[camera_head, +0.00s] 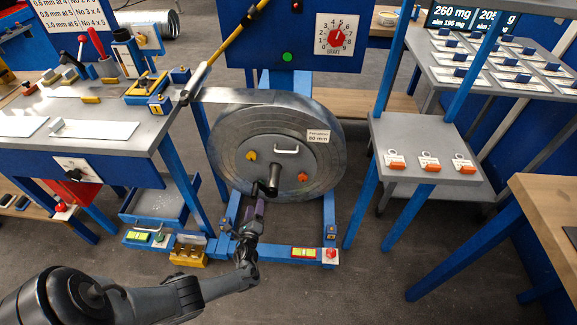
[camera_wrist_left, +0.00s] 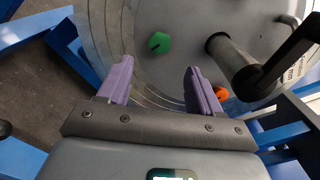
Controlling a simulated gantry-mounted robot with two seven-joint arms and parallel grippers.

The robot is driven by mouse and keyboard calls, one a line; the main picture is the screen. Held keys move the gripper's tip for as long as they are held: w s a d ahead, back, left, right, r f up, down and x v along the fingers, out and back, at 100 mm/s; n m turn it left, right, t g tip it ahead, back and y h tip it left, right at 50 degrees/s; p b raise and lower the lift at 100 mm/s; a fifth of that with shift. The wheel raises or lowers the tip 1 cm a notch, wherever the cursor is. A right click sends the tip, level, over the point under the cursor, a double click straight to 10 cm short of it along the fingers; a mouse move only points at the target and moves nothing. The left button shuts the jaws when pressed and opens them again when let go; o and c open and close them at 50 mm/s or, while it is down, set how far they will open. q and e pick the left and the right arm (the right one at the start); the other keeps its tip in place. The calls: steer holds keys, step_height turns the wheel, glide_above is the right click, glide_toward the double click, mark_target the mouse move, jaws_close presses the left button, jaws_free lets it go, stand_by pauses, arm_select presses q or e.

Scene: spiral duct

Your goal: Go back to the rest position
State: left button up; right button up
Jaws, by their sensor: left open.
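My left gripper (camera_head: 257,212) is in front of the lower part of a large grey metal coil disc (camera_head: 225,150) on a blue stand. In the left wrist view its two purple fingers (camera_wrist_left: 158,82) are spread apart with nothing between them. A dark crank handle (camera_wrist_left: 285,55) on the disc's hub (camera_wrist_left: 228,60) is just right of the fingers. A green knob (camera_wrist_left: 159,43) on the disc shows beyond the gap between the fingers, and an orange knob (camera_wrist_left: 221,93) is beside the right finger. My right gripper is in neither view.
A grey workbench (camera_head: 150,125) with tools stands at left. A small grey shelf (camera_head: 425,140) with several orange-marked tags stands at right, and a wooden table (camera_head: 550,200) is at far right. A yellow bar (camera_head: 232,45) slopes above the disc. The blue stand legs (camera_head: 330,215) reach the floor.

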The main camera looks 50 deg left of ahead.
arm_select(q)
steer(key=s+d+f+g+h+p, duration=0.1)
steer(key=s+d+p, duration=0.1)
steer(key=s+p, duration=0.45)
steer(key=s+d+r+n+g+h+p, duration=0.1)
steer(key=s+d+r+n+p, duration=0.15)
steer(key=d, duration=0.25)
steer(key=s+d+r+n+g+h+p, duration=0.1)
steer(key=s+d+h+p, duration=0.15)
steer(key=d, duration=0.25)
steer(key=d+r+n+g+h+p, duration=0.2)
steer(key=d+r+n+h+p, duration=0.35)
steer(key=d+r, duration=0.95)
steer(key=s+d+r+n+g+h+b, duration=0.1)
steer(key=s+d+r+n+g, duration=0.15)
steer(key=r, duration=0.55)
steer(key=s+d+r+n+g+h, duration=0.2)
steer(key=s+d+r+n, duration=0.1)
steer(key=r, duration=0.5)
step_height(320, 180, up, 37)
steer(key=p, duration=3.8)
steer(key=shift+s+r+n, duration=0.2)
steer(key=shift+s+n, duration=0.1)
steer(key=shift+n, duration=0.05)
steer(key=shift+d, duration=0.1)
